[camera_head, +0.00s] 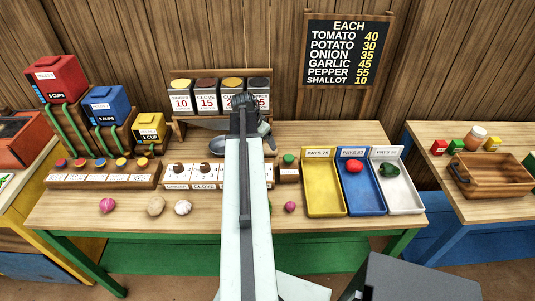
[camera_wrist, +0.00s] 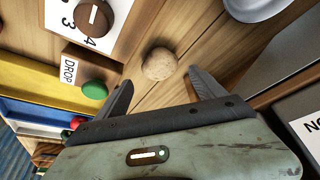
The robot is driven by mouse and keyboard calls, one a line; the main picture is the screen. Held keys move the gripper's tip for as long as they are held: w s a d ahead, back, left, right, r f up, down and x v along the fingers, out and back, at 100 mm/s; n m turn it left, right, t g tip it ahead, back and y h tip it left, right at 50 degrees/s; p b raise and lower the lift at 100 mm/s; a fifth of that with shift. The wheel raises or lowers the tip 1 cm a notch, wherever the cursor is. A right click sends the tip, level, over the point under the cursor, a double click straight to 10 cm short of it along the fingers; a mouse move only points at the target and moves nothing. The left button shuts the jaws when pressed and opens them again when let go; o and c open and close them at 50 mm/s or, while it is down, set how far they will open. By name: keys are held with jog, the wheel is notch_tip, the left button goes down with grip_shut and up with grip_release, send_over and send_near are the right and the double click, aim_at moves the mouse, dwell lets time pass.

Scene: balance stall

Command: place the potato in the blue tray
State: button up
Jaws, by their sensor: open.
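A tan potato (camera_head: 156,206) lies near the table's front edge in the head view, between a pink onion and a garlic bulb. The blue tray (camera_head: 372,205) is right of middle and holds a red tomato (camera_head: 354,166). My gripper (camera_head: 244,100) is in front of the spice rack, high in the head view. In the wrist view my gripper (camera_wrist: 162,82) is open and empty. A round, speckled brown thing (camera_wrist: 159,64) that looks like a potato lies just beyond and between its fingertips, apart from both. My arm hides that spot in the head view.
The yellow tray (camera_head: 311,198) and the white tray (camera_head: 410,205), with a green pepper, flank the blue tray. A dial panel (camera_head: 205,174) and a green knob (camera_head: 289,158) stand left of the trays. A grey metal dish (camera_head: 217,145) lies behind the panel.

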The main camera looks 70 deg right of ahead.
aim_at(268, 148)
jog(key=b+x, duration=0.7)
jog(key=x, duration=0.1)
jog(key=shift+a, duration=0.1)
jog(key=shift+r, duration=0.15)
jog(key=c, duration=1.4)
notch_tip(268, 148, up, 10)
jog(key=p, duration=1)
jog(key=shift+r, duration=0.1)
jog(key=shift+c, duration=0.2)
